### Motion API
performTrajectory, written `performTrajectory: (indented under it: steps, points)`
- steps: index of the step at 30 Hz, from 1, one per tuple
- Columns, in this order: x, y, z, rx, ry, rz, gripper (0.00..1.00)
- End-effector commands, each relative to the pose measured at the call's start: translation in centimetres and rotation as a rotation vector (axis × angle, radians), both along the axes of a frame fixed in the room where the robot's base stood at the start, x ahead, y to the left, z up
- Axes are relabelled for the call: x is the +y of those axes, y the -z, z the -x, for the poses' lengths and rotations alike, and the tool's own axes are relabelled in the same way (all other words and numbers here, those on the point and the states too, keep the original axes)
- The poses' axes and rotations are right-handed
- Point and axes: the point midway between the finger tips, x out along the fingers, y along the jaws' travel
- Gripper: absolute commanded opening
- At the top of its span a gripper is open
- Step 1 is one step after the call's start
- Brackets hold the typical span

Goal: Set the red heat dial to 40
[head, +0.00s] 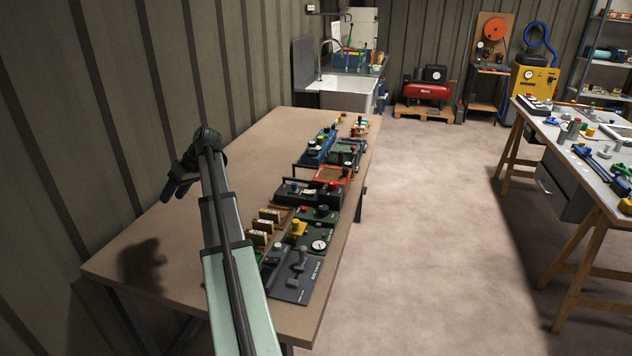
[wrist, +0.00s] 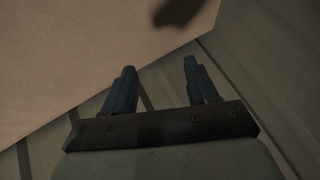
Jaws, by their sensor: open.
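Several control panels stand in a row along the right side of the brown bench (head: 190,230) in the head view. Small red parts show on them, such as a red knob (head: 304,209) on a dark panel in the middle of the row. They are too small for me to tell which is the heat dial, and I cannot read its scale or setting. My gripper (head: 174,192) is above the bench's left side near the wall, well apart from the panels. In the wrist view my gripper (wrist: 160,65) is open, with nothing between its two dark fingers.
A dark grey panel with levers (head: 292,275) is at the near end of the row, beside a green panel with a gauge (head: 319,245). The bench's left half is bare. The corrugated wall (head: 60,150) is close on the left. A second table (head: 590,145) stands far right.

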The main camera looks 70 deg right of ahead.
Motion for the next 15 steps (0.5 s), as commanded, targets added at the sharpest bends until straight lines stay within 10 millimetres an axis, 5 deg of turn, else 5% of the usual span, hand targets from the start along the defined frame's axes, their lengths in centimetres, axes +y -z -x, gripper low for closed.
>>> performTrajectory:
  steps: [3, 15]
  points:
    - [-5.1, -0.8, 4.1, 0.004, 0.006, 0.057, 0.58]
    - [-18.4, -3.4, 20.3, 0.052, -0.004, 0.227, 0.58]
